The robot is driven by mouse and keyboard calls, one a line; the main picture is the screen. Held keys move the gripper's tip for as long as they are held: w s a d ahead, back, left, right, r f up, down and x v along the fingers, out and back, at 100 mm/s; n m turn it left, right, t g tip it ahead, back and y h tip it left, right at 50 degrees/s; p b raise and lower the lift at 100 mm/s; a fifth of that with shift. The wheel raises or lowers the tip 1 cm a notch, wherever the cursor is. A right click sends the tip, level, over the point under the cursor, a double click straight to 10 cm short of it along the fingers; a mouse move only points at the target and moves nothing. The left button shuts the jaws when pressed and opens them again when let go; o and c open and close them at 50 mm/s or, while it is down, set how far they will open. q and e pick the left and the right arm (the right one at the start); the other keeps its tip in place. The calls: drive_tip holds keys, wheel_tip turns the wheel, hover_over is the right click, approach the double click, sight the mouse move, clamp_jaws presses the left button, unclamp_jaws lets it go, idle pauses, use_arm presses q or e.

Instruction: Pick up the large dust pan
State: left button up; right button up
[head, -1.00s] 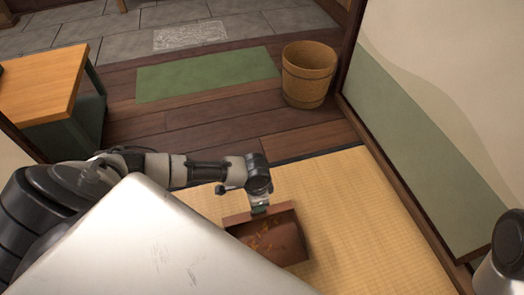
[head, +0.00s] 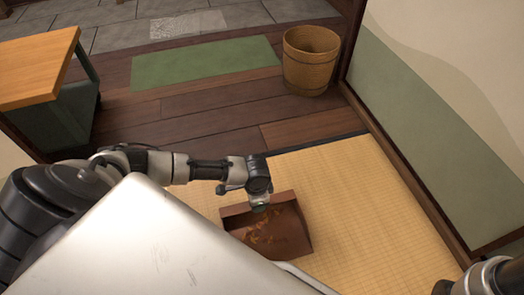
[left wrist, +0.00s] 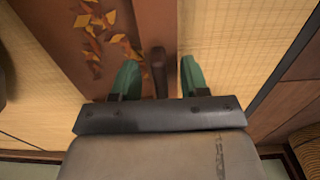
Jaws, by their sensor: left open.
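The large dust pan (head: 290,230) is brown and lies on the tatami mat with orange and yellow leaves (head: 265,240) in it. In the left wrist view the pan (left wrist: 150,18) is at the top, and its short dark handle (left wrist: 158,70) points toward my gripper. My left gripper (head: 260,205) is over the pan's far edge. In the left wrist view its green fingers (left wrist: 160,78) are open, one on each side of the handle, with gaps showing. Part of my right arm shows at the lower right of the head view; its gripper is not seen.
A woven basket (head: 311,62) stands on the wooden floor beyond the mat, beside the wall panel (head: 430,130). A wooden table (head: 38,68) is at the left. A green mat (head: 205,62) lies on the floor. The tatami (head: 365,215) right of the pan is clear.

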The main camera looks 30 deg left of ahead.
use_arm(q)
drive_tip(key=shift+f, duration=0.1)
clamp_jaws()
idle(0.4)
